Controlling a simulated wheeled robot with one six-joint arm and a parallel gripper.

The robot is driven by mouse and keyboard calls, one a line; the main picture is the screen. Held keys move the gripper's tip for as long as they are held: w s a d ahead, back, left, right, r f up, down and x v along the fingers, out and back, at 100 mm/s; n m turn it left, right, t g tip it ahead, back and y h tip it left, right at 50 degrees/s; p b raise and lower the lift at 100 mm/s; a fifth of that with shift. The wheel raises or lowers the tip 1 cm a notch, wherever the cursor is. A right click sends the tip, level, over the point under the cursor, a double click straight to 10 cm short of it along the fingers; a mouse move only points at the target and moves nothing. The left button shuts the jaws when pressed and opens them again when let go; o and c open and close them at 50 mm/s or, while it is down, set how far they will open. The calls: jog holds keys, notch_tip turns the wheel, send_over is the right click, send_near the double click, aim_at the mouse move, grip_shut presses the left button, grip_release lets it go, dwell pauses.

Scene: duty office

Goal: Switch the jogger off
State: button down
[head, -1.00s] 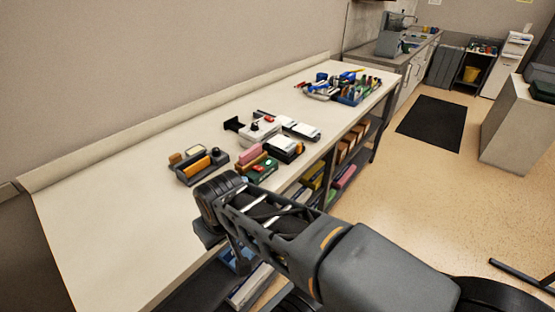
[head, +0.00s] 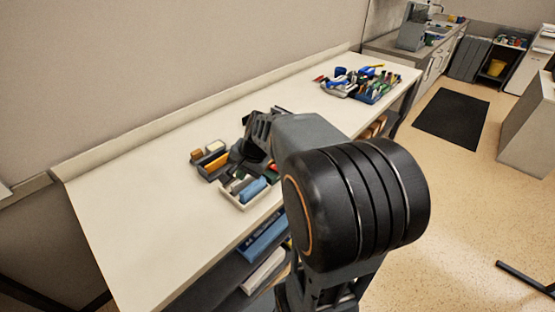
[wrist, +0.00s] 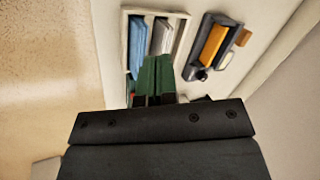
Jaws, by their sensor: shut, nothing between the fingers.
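I cannot pick out the jogger with certainty; my arm hides the middle of the bench in the head view. My gripper (wrist: 157,65) shows in the wrist view as two green fingers pressed together, with nothing between them. In the head view its dark body is over the bench, and its fingertips are hidden. A dark unit with an orange bar (head: 214,165) lies left of my gripper. It also shows in the wrist view (wrist: 214,42), with a small black knob, to the right of the fingers.
A white tray (head: 265,200) holds blue and grey pieces near the bench's front edge; its rim shows in the wrist view (wrist: 125,30). A cluster of tools and bins (head: 365,85) stands at the far end. The bench's left part (head: 120,210) is clear. A black mat (head: 452,118) lies on the floor.

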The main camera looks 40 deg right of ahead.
jog(key=w+d+r+m+t+p, duration=0.1)
jog(key=w+d+r+m+p, duration=0.15)
jog(key=w+d+m, duration=0.45)
jog(key=m+t+p, duration=0.2)
jog(key=m, duration=0.2)
send_over(272, 168)
notch_tip(272, 168, down, 2)
jog(key=shift+s+d, duration=0.15)
jog(key=shift+d, duration=0.15)
jog(key=shift+f, duration=0.25)
jog(key=f+b, duration=0.2)
jog(key=s+f+b, duration=0.1)
jog(key=f+b, duration=0.4)
jog(key=f, duration=0.1)
jog(key=shift+s+d+f, duration=0.1)
jog(key=shift+s+f, duration=0.05)
jog(key=shift+s, duration=0.1)
jog(key=shift+f, duration=0.1)
dwell(0.8)
jog(key=shift+f+b, duration=0.35)
jog(key=shift+b, duration=0.2)
jog(key=shift+s+f+b, duration=0.1)
jog(key=shift+f+b, duration=0.25)
dwell(0.4)
jog(key=shift+r, duration=0.15)
